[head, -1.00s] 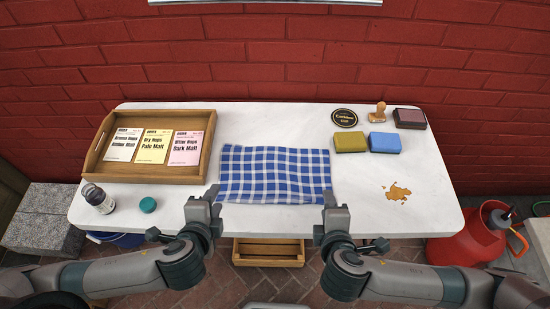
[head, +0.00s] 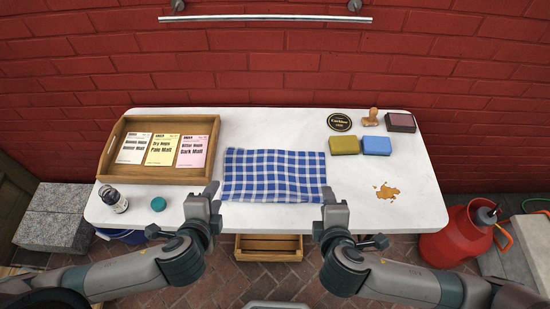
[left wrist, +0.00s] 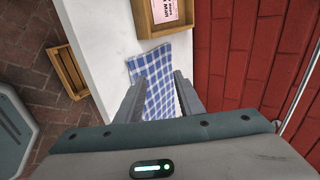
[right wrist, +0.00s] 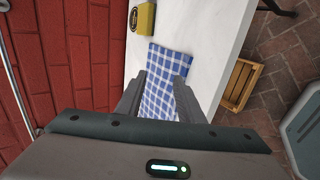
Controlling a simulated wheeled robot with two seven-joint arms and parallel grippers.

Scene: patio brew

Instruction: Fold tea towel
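The blue and white checked tea towel (head: 275,175) lies spread flat on the white table (head: 300,125), near its front edge. My left gripper (head: 207,200) is at the towel's front left corner, and my right gripper (head: 332,203) is at its front right corner. In the left wrist view the fingers (left wrist: 158,98) stand apart with the towel (left wrist: 155,75) visible beyond them. In the right wrist view the fingers (right wrist: 157,98) also stand apart, with the towel (right wrist: 168,75) beyond. Both grippers look empty.
A wooden tray (head: 113,170) with three label cards stands at left, near a small bottle (head: 113,200) and a green cap (head: 158,204). Two sponges (head: 360,146), a coaster, a stamp and an ink pad sit at right. A brown spill (head: 386,191) marks the table's right side.

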